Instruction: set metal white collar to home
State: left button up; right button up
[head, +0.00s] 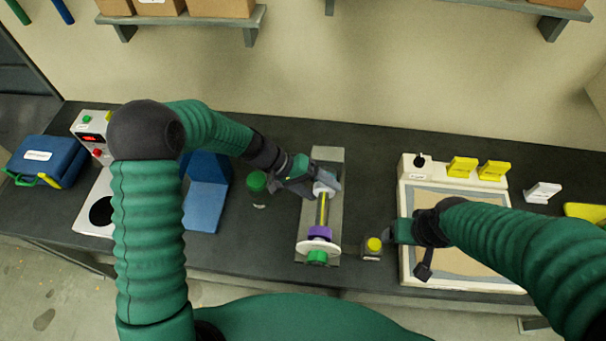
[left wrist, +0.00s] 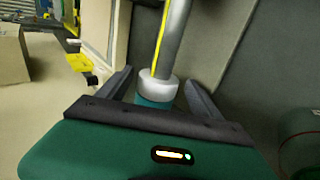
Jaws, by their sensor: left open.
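The screw expeller (head: 323,212) lies on a grey base plate (head: 335,160), its shaft marked with a yellow stripe. A white metal collar (head: 323,188) sits around the far end of the shaft, partly hidden by my left gripper (head: 326,184). In the left wrist view the collar (left wrist: 158,88) rings the shaft, with a teal part beneath it. My left gripper (left wrist: 158,85) is open, with a finger on each side of the collar and visible gaps. My right gripper (head: 392,234) is beside the white-framed tray; its finger opening does not show clearly.
The shaft's near end carries a purple collar (head: 320,233), a white disc (head: 318,248) and a green end piece (head: 317,258). A yellow-capped jar (head: 373,246) stands right of the plate. A green-capped jar (head: 257,182) and blue stand (head: 207,192) are left. The tray (head: 404,262) is right.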

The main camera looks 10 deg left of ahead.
pick_arm(q)
jog(key=b+v, duration=0.1)
jog(key=v, duration=1.4)
jog(key=shift+a, duration=0.1)
